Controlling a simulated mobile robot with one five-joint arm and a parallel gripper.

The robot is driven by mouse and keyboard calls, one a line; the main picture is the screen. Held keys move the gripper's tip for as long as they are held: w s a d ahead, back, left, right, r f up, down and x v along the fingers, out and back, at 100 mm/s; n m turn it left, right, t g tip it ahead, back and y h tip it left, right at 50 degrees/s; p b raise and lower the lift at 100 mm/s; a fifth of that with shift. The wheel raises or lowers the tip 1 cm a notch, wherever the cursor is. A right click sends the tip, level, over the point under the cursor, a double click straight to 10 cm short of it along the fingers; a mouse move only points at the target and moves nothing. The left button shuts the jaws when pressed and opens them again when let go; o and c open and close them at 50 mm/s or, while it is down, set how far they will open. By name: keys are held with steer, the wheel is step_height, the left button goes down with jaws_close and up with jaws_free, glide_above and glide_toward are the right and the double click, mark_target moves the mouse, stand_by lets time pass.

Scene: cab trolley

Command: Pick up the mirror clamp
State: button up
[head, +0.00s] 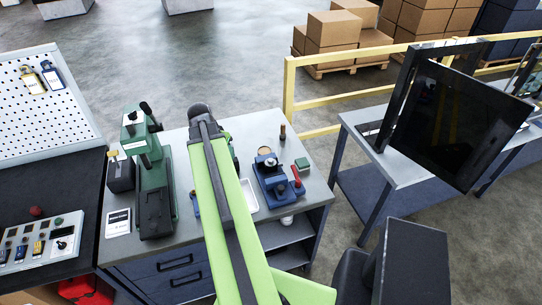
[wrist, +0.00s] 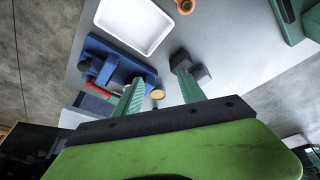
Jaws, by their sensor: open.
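A small dark grey piece with two blocky parts (wrist: 202,73) lies on the grey bench in the wrist view; it looks like the mirror clamp, though I cannot be sure. In the head view my green arm covers this spot and most of my gripper.
A blue fixture with a red lever (head: 271,177) stands close by, beside a white tray (wrist: 139,23). A round tan disc (head: 264,150), a green block (head: 302,163) and a wooden-handled tool (head: 283,132) are near. A green press (head: 152,190) stands left.

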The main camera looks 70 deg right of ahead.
steer(key=s+d+r+m+p, duration=0.1)
steer(key=s+d+r+m, duration=0.25)
steer(key=s+d, duration=0.6)
steer(key=b, duration=1.1)
glide_toward(270, 159)
step_height(270, 159, down, 3)
steer(key=shift+w+f+g+h, duration=0.1)
steer(key=shift+f+g+h, duration=0.1)
steer(key=shift+g+h, duration=0.15)
steer(key=b+x, duration=0.5)
steer(key=shift+d+f, duration=0.1)
steer(key=shift+d, duration=0.15)
steer(key=shift+r, duration=0.2)
jaws_close()
